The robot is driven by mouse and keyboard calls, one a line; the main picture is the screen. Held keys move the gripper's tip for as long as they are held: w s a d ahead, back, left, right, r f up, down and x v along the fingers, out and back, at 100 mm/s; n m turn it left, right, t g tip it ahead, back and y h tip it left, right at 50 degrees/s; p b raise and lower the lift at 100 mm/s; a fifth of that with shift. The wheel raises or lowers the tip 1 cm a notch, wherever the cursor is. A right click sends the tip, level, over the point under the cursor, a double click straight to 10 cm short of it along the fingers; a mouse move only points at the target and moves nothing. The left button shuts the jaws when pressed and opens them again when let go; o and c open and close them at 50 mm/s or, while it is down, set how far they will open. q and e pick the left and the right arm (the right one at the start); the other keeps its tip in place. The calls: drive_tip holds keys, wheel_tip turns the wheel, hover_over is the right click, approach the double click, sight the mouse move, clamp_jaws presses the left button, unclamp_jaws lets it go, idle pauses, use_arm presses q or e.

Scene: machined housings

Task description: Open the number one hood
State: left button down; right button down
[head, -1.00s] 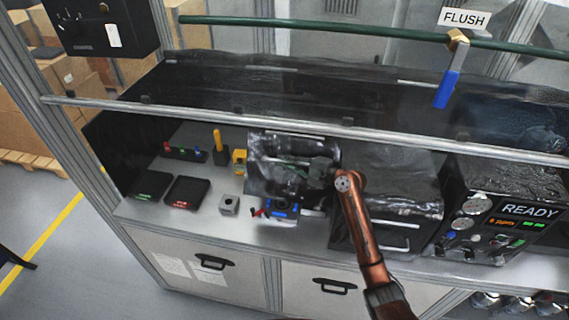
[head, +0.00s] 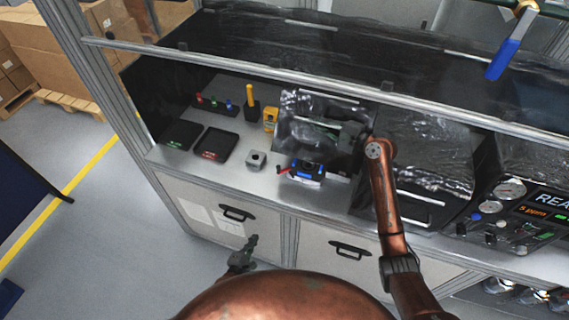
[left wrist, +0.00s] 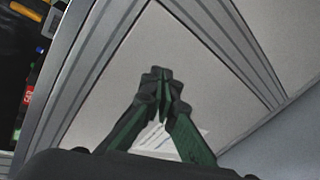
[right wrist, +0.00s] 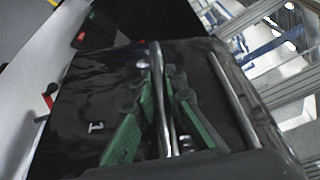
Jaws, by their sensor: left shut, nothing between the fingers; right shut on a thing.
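The number one hood (head: 300,125) is a glossy dark cover at the middle of the bench in the head view, tilted up with its front raised above the bench top. In the right wrist view the hood (right wrist: 90,100) shows a white "1" and a metal bar handle (right wrist: 156,75). My right gripper (head: 338,132) is at the hood's front face, and its fingers (right wrist: 160,92) are shut around the bar. My left gripper (head: 245,247) is shut and empty, low in front of the cabinet doors; its fingertips also meet in the left wrist view (left wrist: 160,80).
Under the hood sits a blue-and-black fixture (head: 307,169) with a red lever. A second dark hood (head: 425,150) is lowered beside it. A grey block (head: 256,160), two black trays (head: 215,144) and a yellow-handled tool (head: 250,98) stand left. A metal rail (head: 310,83) crosses above.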

use_arm(q)
drive_tip(key=w+d+r+n+t+h, duration=0.1)
drive_tip(key=w+d+r+n+t, duration=0.2)
drive_tip(key=r, duration=0.6)
drive_tip(key=w+d+r+n+t, duration=0.1)
drive_tip(key=w+d+r+n, duration=0.15)
drive_tip(key=r+n, duration=0.45)
drive_tip(key=w+d+r+n+t+h, duration=0.1)
drive_tip(key=w+d+r+n+t, duration=0.2)
drive_tip(key=r, duration=0.7)
drive_tip(key=w+d+r, duration=0.2)
drive_tip(key=w, duration=0.3)
drive_tip(key=w+d+r+g, duration=0.1)
drive_tip(key=w+d+r, duration=0.1)
drive_tip(key=w, duration=0.4)
drive_tip(key=shift+d+r, duration=0.2)
drive_tip(key=shift+r, duration=0.05)
drive_tip(key=shift+w, duration=0.1)
